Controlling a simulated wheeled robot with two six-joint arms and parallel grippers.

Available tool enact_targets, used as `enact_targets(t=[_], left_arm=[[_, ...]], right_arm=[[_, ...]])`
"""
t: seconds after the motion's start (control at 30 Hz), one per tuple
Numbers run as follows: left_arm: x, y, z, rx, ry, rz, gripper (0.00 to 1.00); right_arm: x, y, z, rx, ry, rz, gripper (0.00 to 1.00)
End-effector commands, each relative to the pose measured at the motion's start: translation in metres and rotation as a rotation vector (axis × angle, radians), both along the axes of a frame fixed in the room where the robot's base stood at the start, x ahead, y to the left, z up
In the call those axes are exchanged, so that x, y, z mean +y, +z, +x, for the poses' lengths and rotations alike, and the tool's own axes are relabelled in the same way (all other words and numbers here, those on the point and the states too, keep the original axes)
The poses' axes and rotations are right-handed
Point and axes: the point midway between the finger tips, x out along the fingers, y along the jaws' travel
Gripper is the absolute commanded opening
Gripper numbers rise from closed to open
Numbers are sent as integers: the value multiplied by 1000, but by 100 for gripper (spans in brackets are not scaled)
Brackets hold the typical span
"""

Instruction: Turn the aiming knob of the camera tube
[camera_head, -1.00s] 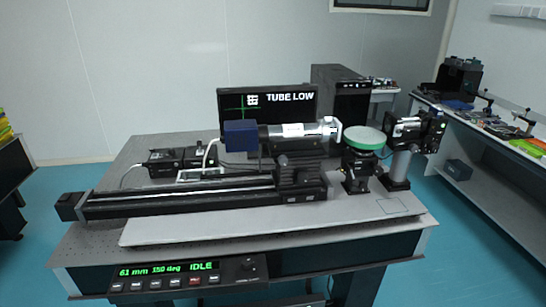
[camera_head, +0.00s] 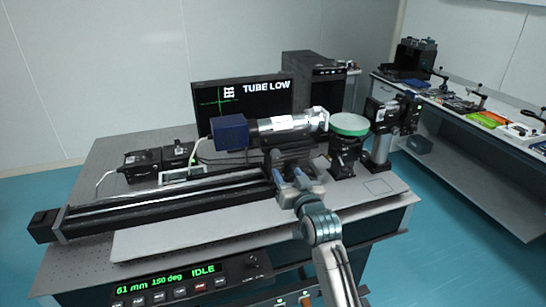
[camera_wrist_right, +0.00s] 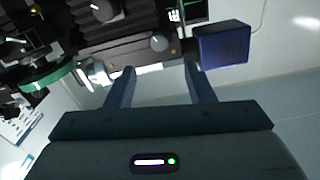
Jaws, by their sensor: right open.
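The camera tube (camera_head: 284,125), silver and black with a dark blue box (camera_head: 230,132) at its left end, lies above a black carriage on a long rail. My right gripper (camera_head: 290,174) is in front of the carriage, below the tube. In the right wrist view its two blue fingers (camera_wrist_right: 160,78) are apart with nothing between them. A round grey knob (camera_wrist_right: 159,43) shows just beyond the fingertips, between them in the picture and apart from them; a second one (camera_wrist_right: 103,10) is at the top. The blue box also shows there (camera_wrist_right: 222,45). My left gripper is out of view.
A monitor (camera_head: 244,103) behind reads "TUBE LOW", with a white pattern near a green crosshair. The front console (camera_head: 190,278) reads 61 mm, 150 deg, IDLE. A green disc (camera_head: 349,124) on a mount stands right of the tube. The pale plate (camera_head: 160,236) in front is clear.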

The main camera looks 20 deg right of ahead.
Motion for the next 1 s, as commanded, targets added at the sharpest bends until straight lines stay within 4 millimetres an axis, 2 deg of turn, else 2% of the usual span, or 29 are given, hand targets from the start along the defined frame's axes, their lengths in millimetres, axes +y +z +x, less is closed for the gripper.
enact_targets(t=[0.3, 0.5, 0.7, 1.0], left_arm=[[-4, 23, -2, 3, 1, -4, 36], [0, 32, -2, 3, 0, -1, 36], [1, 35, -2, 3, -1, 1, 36], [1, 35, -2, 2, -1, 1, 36]], right_arm=[[2, 3, 57, 3, 0, -1, 49], [3, 1, 86, 3, -1, -1, 49], [3, -1, 98, 3, -1, -1, 49], [3, -2, 100, 3, -1, -1, 49]])
